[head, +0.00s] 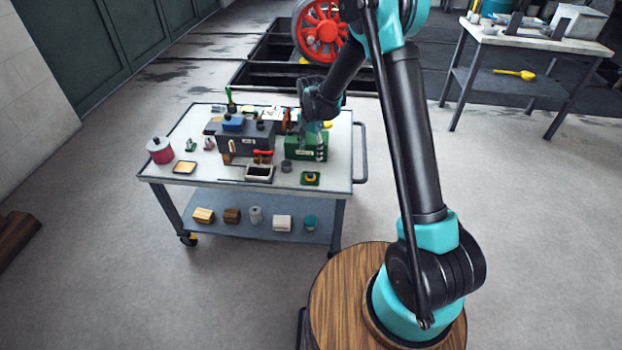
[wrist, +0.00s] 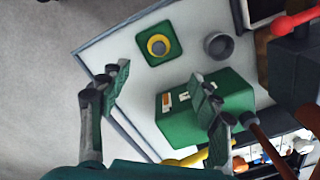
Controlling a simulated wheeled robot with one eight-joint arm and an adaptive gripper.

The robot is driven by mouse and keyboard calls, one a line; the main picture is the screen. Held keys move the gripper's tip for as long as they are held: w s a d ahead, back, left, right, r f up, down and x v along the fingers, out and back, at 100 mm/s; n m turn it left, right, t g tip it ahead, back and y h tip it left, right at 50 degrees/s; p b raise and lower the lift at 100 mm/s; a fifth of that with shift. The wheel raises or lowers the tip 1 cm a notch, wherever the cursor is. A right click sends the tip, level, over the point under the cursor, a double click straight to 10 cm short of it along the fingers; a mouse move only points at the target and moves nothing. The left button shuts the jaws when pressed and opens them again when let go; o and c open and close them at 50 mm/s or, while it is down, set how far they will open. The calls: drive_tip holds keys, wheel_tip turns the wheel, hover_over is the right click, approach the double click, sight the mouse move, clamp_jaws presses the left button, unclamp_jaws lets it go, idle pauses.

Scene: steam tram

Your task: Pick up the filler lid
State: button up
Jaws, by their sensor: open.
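No part is plainly marked as the filler lid, and I cannot tell for certain which piece it is. A small dark grey round piece (wrist: 218,45) lies on the cart top; it also shows in the head view (head: 286,166). Beside it is a green square plate with a yellow ring and dark centre (wrist: 158,45), near the cart's front edge in the head view (head: 310,178). My gripper (wrist: 160,98) is open and empty. In the wrist view its right finger overlaps the green box (wrist: 180,102). In the head view my gripper (head: 316,124) is above the box.
The grey cart top (head: 220,183) also holds a dark toolbox (head: 246,139), a red pot (head: 160,150) and a black-framed tray (head: 259,173). A yellow-handled tool (wrist: 190,158) lies near my gripper. A workbench (head: 535,38) stands at the back right.

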hover_over(310, 177)
drive_tip(key=w, duration=0.1)
wheel_tip(310, 177, down, 6)
drive_tip(key=shift+r, duration=0.1)
drive_tip(key=shift+s+f, duration=0.2)
drive_tip(key=shift+f, duration=1.15)
drive_tip(key=shift+s+f, duration=0.15)
drive_tip(key=shift+f, duration=1.2)
drive_tip(key=c, duration=1.2)
drive_tip(key=shift+r, duration=0.1)
